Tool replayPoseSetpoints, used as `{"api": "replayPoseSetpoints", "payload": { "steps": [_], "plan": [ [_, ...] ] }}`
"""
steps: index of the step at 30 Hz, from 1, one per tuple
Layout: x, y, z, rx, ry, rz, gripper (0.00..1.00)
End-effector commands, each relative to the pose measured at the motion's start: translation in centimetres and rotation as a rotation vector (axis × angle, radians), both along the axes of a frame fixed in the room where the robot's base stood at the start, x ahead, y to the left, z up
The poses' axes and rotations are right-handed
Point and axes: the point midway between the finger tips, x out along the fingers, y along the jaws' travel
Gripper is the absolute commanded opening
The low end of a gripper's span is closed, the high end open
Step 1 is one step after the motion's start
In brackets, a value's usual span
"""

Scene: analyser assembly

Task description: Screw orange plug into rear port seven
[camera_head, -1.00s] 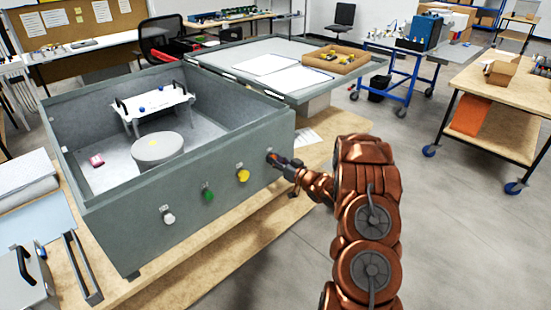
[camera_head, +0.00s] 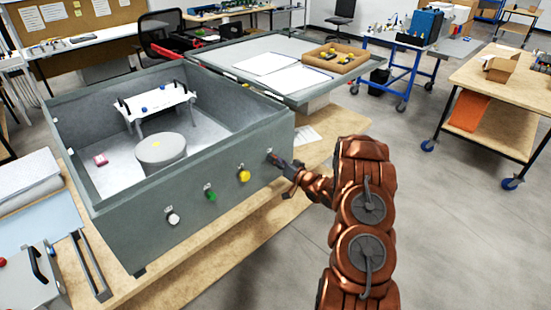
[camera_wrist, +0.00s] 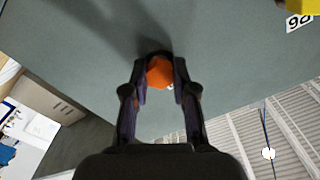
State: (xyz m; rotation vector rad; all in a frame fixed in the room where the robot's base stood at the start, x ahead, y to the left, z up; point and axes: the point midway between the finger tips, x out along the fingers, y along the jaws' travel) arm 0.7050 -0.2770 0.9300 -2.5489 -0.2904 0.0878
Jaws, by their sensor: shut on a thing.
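The orange plug (camera_wrist: 159,72) sits between the fingertips of my gripper (camera_wrist: 160,85) in the wrist view, against or very near the grey-green box wall. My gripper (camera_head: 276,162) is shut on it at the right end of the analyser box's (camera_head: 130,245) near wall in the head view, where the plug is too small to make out. The port behind the plug is hidden, so I cannot tell how deep it sits. A white plug (camera_head: 173,218), a green plug (camera_head: 211,196) and a yellow plug (camera_head: 244,176) sit in a row to the left on the same wall.
Inside the open box are a round grey drum (camera_head: 160,152), a white stand (camera_head: 158,103) and a small pink block (camera_head: 101,160). A cardboard tray (camera_head: 335,60) lies on the grey lid panel (camera_head: 230,58) behind. Open floor lies right of my arm.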

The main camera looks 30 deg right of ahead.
Motion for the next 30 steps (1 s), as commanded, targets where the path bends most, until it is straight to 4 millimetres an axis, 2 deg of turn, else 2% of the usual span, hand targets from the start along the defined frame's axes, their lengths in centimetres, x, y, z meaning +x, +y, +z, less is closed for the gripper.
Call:
{"api": "replayPoseSetpoints", "payload": {
  "steps": [10, 11, 19, 30],
  "plan": [
    [0.0, 0.02, -0.03, 0.084, 0.02, 0.0, 0.0],
    [-0.01, 0.03, -0.04, 0.084, 0.019, 0.0, 0.28],
    [0.0, 0.0, -0.02, 0.081, 0.019, 0.0, 0.55],
    [-0.34, -0.15, -0.08, 0.081, 0.02, -0.002, 0.55]
  ]
}}
